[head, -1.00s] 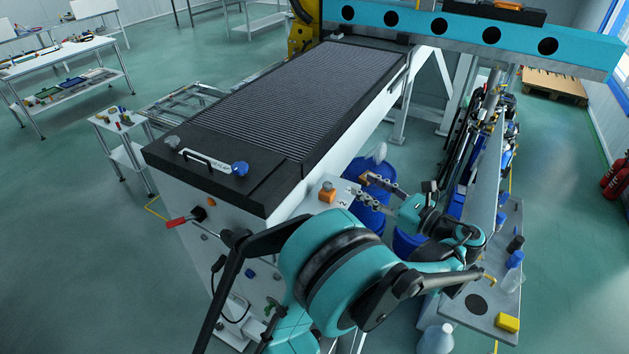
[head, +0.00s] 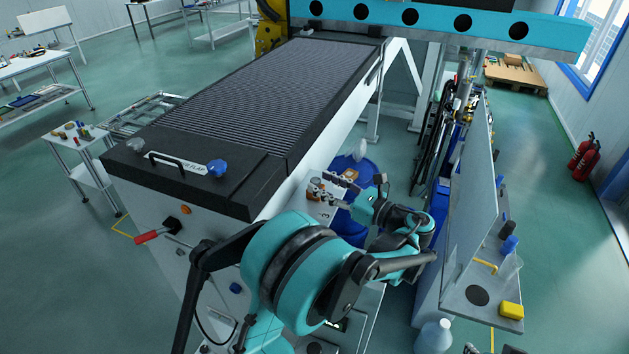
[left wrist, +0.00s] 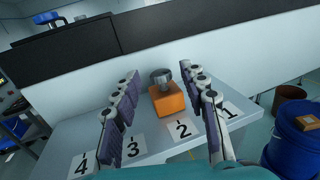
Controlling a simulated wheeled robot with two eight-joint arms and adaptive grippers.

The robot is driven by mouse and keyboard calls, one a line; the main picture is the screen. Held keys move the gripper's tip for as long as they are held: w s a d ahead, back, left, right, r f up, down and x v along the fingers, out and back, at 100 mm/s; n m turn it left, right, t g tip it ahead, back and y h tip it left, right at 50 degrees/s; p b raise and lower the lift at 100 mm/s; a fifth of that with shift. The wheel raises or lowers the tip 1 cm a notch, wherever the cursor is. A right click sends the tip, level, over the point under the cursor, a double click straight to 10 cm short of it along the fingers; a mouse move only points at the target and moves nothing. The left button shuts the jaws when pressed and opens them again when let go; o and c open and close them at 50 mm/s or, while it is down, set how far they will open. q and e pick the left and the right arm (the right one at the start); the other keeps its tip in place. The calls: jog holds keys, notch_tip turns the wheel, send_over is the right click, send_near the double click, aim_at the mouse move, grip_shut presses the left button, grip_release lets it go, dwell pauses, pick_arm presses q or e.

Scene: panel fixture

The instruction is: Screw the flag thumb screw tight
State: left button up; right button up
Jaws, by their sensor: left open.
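An orange block (left wrist: 167,102) with a grey knob-like screw (left wrist: 161,76) on top stands on a light grey shelf (left wrist: 75,135) in the left wrist view. My left gripper (left wrist: 159,78) is open. Its fingers frame the block in that view, with the block nearer the right-hand finger and no clear contact. A blue knob (head: 217,168) sits on the machine's black top. I cannot tell which knob is the flag thumb screw.
The shelf carries number labels 1 to 4. The white machine wall (left wrist: 240,55) rises close behind the block. Blue barrels (left wrist: 292,145) stand beside the shelf. A red-handled lever (head: 155,233) sticks out of the machine's front. A side bench (head: 470,300) stands at the right.

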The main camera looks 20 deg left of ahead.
aim_at(315, 179)
pick_arm(q)
jog(key=shift+x, duration=1.6)
grip_shut()
jog(key=shift+m+t, duration=0.4)
jog(key=shift+t, duration=0.2)
